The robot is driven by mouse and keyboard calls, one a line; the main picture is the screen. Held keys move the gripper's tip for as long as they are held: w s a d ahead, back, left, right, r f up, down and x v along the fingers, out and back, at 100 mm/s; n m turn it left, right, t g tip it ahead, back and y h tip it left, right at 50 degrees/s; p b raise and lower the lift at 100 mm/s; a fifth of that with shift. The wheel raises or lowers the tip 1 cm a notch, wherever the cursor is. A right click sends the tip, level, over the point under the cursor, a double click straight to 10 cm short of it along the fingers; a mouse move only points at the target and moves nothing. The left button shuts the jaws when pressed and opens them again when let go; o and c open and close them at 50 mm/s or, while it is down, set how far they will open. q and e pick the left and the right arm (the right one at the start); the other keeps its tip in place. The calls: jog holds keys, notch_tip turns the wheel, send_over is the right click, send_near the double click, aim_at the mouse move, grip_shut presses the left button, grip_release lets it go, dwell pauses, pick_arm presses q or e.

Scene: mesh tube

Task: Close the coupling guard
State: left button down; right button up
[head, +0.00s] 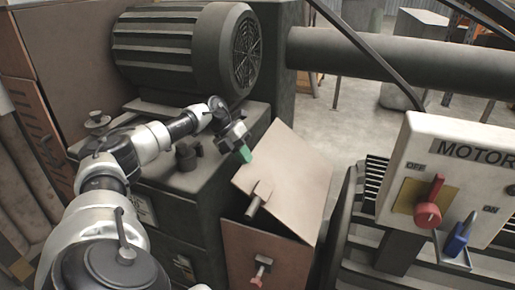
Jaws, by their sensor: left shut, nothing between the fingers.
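The coupling guard's tan lid (290,175) stands tilted above a brown box front (250,243), with a dark wedge-shaped gap between them. A small handle (256,199) sticks out from the lid's lower left. A red-tipped latch (260,268) is on the box front. My left gripper (243,153), with green fingertips, is shut and empty at the lid's upper left edge; I cannot tell whether it touches. My right gripper is not in view.
A large ribbed motor (180,55) stands behind my left arm. A thick pipe (400,60) runs right from it. A MOTOR switch box (455,165) with red (430,203) and blue (460,235) levers stands at the right. Open floor (350,115) shows behind the lid.

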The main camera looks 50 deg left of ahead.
pick_arm(q)
jog(key=shift+s+a+f+b, duration=0.2)
jog(key=shift+a+f, duration=0.15)
jog(key=shift+f, duration=0.2)
jog(key=shift+s+a+f+b, duration=0.1)
jog(key=shift+a+f+b, duration=0.15)
jog(key=shift+f, duration=0.25)
jog(key=shift+r, duration=0.1)
